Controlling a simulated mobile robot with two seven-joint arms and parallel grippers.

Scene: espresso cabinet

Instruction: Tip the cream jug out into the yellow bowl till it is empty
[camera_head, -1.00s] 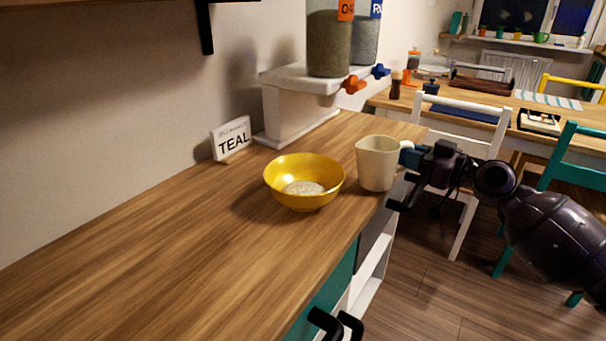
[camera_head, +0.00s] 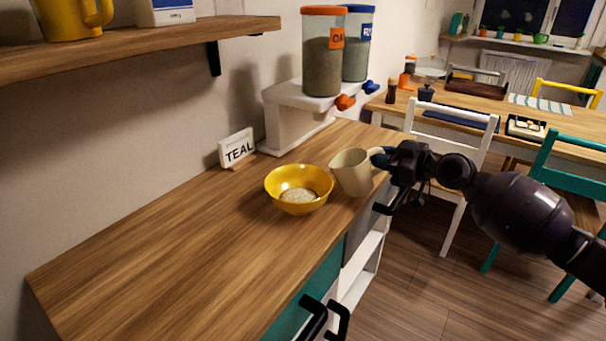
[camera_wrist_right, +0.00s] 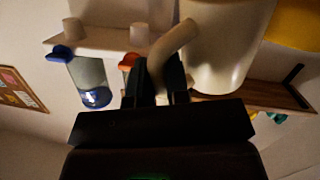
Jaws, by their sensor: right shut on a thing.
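The cream jug (camera_head: 352,174) is beside the yellow bowl's right rim in the head view, tilted a little toward the bowl. My right gripper (camera_head: 384,163) is shut on its handle, on the side away from the bowl. The yellow bowl (camera_head: 313,187) stands upright on the wooden counter with pale, grainy stuff in its bottom. The wrist view shows the jug (camera_wrist_right: 222,55) close up, its handle (camera_wrist_right: 172,45) between my fingers (camera_wrist_right: 157,85), and part of the bowl (camera_wrist_right: 300,25). The jug's inside is too unclear to tell its contents.
A wooden counter (camera_head: 170,250) has free room left of the bowl. A shelf (camera_head: 130,48) hangs at upper left.

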